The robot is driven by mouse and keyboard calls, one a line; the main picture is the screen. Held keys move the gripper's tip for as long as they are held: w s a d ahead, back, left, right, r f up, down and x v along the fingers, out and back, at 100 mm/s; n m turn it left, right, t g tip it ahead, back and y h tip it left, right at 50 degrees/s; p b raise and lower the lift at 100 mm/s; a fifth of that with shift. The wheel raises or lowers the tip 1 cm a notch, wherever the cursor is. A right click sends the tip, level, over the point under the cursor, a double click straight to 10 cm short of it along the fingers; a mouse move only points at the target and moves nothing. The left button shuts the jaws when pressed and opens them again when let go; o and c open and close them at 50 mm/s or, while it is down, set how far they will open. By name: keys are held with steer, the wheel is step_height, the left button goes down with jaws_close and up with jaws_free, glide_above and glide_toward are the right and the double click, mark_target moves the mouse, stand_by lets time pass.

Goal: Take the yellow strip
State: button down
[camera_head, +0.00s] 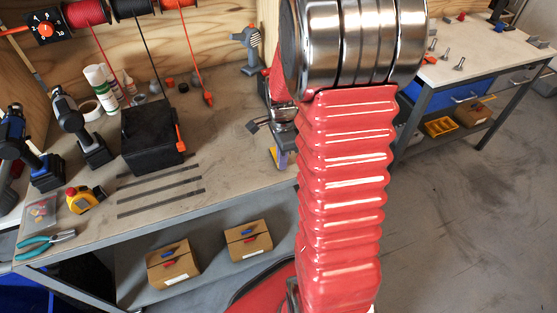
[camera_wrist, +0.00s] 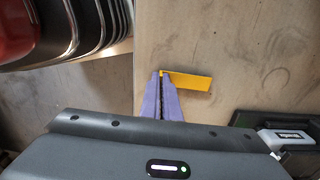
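The yellow strip (camera_wrist: 192,81) shows in the wrist view as a thin, flat piece over the worktop. Its left end is between the tips of my purple gripper (camera_wrist: 162,76), and the rest sticks out to the right. The fingers are close together and look shut on that end. Whether the strip touches the worktop is hard to tell. My red arm hides part of that area.
Several dark strips (camera_head: 160,190) lie on the workbench (camera_head: 225,170) left of my gripper. A black box (camera_head: 152,132) stands behind them. A yellow tape measure (camera_head: 86,199), teal pliers (camera_head: 45,242) and drills are at the left. Cardboard bins (camera_head: 173,268) sit on the lower shelf.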

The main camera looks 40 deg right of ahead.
steer(key=shift+r, duration=1.7)
